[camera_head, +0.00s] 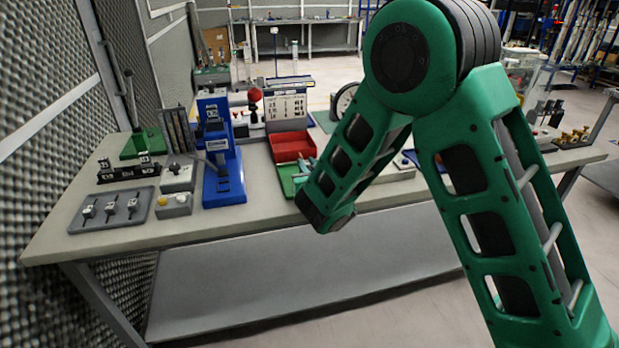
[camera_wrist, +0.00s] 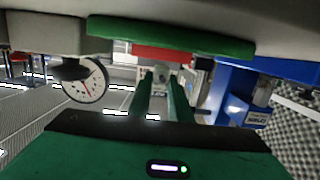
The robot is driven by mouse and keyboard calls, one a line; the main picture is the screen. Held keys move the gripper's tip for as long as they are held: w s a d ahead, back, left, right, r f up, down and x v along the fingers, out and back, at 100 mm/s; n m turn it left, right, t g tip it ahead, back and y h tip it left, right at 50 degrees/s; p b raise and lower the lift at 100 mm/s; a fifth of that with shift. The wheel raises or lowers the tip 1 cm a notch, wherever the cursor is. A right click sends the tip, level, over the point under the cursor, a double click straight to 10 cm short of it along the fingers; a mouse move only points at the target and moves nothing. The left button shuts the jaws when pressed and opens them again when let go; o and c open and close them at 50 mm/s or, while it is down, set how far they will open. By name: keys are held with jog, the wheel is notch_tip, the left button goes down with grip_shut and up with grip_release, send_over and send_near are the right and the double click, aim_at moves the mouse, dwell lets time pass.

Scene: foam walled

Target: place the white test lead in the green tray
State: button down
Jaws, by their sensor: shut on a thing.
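The green tray (camera_head: 287,180) lies at the front of the bench, just in front of a red tray (camera_head: 292,147), and is partly hidden by my arm. It also shows in the wrist view (camera_wrist: 170,36) as a green band near the top. My gripper (camera_head: 303,172) is at the green tray in the head view, its fingertips small and partly hidden. In the wrist view my gripper (camera_wrist: 162,78) is shut on a small pale thing, which I take as the white test lead (camera_wrist: 160,73); only its end shows. I cannot tell whether it touches the tray.
A blue press (camera_head: 222,165) stands left of the trays. A grey tray with several small parts (camera_head: 112,209) and small boxes are farther left. A round dial gauge (camera_head: 345,101) and a sign board (camera_head: 286,105) stand behind. The bench's front strip (camera_head: 255,213) is clear.

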jog(key=shift+a+f, duration=0.1)
jog(key=shift+f, duration=1.7)
jog(key=c, duration=1.6)
grip_release()
jog(key=shift+f, duration=0.15)
jog(key=v, duration=1.2)
